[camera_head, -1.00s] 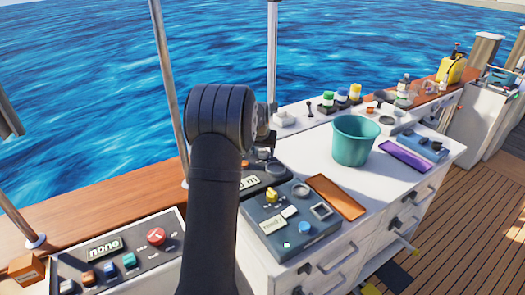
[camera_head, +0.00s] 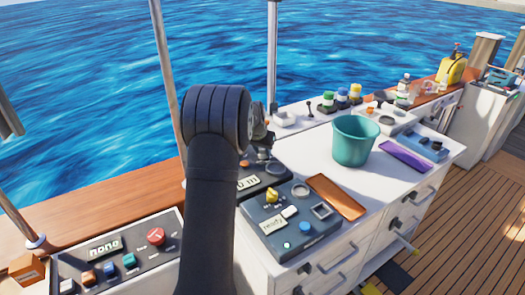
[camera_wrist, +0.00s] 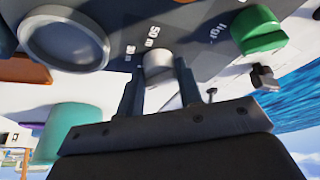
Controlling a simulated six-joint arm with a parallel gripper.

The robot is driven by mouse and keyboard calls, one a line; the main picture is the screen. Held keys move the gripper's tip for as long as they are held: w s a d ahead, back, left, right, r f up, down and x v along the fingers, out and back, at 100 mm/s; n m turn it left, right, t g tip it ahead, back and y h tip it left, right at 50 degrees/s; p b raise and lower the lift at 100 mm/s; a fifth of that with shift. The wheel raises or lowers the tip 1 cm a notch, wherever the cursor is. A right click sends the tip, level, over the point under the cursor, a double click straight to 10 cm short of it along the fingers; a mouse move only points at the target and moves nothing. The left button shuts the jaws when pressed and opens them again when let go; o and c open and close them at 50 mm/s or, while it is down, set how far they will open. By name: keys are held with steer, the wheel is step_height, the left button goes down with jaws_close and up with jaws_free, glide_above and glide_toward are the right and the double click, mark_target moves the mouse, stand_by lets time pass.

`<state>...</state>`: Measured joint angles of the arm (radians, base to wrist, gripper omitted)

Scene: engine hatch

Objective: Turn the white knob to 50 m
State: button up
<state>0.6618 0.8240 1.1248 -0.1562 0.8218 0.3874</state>
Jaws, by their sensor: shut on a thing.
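The white knob (camera_wrist: 157,60) is on a dark grey panel in the wrist view, with its end between my fingers. My gripper (camera_wrist: 159,76) is shut on it, one finger on each side. The printed mark "50 m" (camera_wrist: 152,36) is just above the knob, and another small mark is to its left. I cannot tell where the knob points. In the head view, my arm hides the knob and most of my gripper. A display (camera_head: 247,182) ending in "0 m" shows partly beside my arm; its first digit is hidden.
In the wrist view, a round grey ring (camera_wrist: 64,38) is left of the knob and a green knob (camera_wrist: 258,32) is to the right, near "light". In the head view, a panel with a yellow knob (camera_head: 272,195), an orange tray (camera_head: 336,197) and a teal bucket (camera_head: 355,140) are to the right.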

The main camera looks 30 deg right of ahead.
steer(key=m, duration=0.2)
steer(key=m+g, duration=0.1)
steer(key=m, duration=0.1)
steer(key=shift+w+m+g+h, duration=0.15)
steer(key=shift+m+g+h, duration=0.15)
steer(key=m+g, duration=0.2)
steer(key=m, duration=0.3)
steer(key=shift+w, duration=0.15)
steer(key=m+g, duration=0.1)
steer(key=m, duration=0.2)
steer(key=m+g+y, duration=0.1)
steer(key=m, duration=0.1)
steer(key=shift+w+m, duration=0.1)
steer(key=shift+m, duration=0.3)
steer(key=shift+d+m+g+y, duration=0.1)
steer(key=shift+m+g+y, duration=0.25)
steer(key=shift+m, duration=0.95)
steer(key=shift+d+m+g+y, duration=0.15)
steer(key=shift+m+y, duration=0.4)
steer(key=shift+m, duration=0.75)
steer(key=shift+a, duration=0.1)
steer(key=o, duration=0.9)
steer(key=shift+o, duration=0.2)
steer(key=v, duration=0.7)
steer(key=shift+w+r, duration=0.15)
steer(key=shift+r, duration=0.1)
